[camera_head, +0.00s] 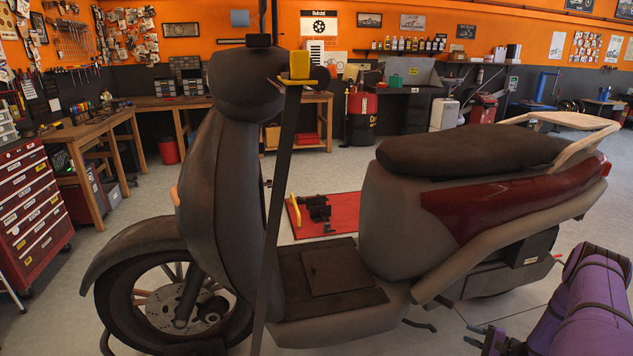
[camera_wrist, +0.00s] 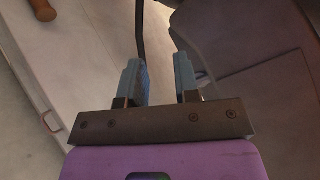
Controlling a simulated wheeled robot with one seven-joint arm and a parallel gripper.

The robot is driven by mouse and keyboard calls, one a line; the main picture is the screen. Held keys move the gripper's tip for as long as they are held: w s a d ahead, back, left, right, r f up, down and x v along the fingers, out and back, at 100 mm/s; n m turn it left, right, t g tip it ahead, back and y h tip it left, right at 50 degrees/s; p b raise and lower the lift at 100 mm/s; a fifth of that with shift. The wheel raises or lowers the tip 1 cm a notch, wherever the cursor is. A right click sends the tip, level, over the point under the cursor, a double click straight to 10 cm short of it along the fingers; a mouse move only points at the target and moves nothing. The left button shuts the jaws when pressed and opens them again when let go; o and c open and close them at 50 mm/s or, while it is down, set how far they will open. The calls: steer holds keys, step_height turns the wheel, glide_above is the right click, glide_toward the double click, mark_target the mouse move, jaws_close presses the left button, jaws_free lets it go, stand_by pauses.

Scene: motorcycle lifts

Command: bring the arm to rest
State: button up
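My purple arm (camera_head: 592,312) reaches in at the lower right of the head view, beside the rear of the scooter (camera_head: 385,215). My gripper (camera_wrist: 158,72) shows in the wrist view with its two blue fingers apart. Nothing is held between them. A thin dark bar (camera_wrist: 140,30) shows beyond the fingers in the wrist view. Grey panels, likely of the scooter, fill the right side of that view.
A dark post with a yellow block (camera_head: 300,64) on top stands in front of the scooter. A red mat (camera_head: 345,218) with dark parts lies behind it. A red tool cabinet (camera_head: 32,205) and workbenches line the left and back. A brown rounded handle (camera_wrist: 43,10) shows in the wrist view.

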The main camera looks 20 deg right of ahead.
steer(key=w+a+r+n+g, duration=0.3)
steer(key=a+r, duration=0.1)
steer(key=r, duration=0.7)
steer(key=w+a+r+n+g, duration=0.2)
steer(key=w+a+r+g, duration=0.15)
steer(key=r, duration=0.75)
steer(key=w+a+r+n+g, duration=0.3)
steer(key=a+r+g, duration=0.1)
steer(key=r, duration=0.8)
steer(key=s+a+r+n+g+h, duration=0.1)
steer(key=s+a+r+n+g, duration=0.15)
steer(key=a+r, duration=0.65)
steer(key=s+a+r+n+h, duration=0.25)
steer(key=s+a+r, duration=0.35)
steer(key=r, duration=0.3)
steer(key=s+a+r+n+h, duration=0.1)
steer(key=s+a+r+h, duration=0.2)
steer(key=s+a+r, duration=0.45)
steer(key=s+a+r+n+t+h, duration=0.1)
steer(key=s+r+t+h, duration=0.1)
steer(key=s, duration=0.6)
steer(key=s+a+r+n+t+h, duration=0.2)
steer(key=s+r, duration=0.2)
steer(key=s, duration=0.4)
steer(key=shift+t, duration=0.4)
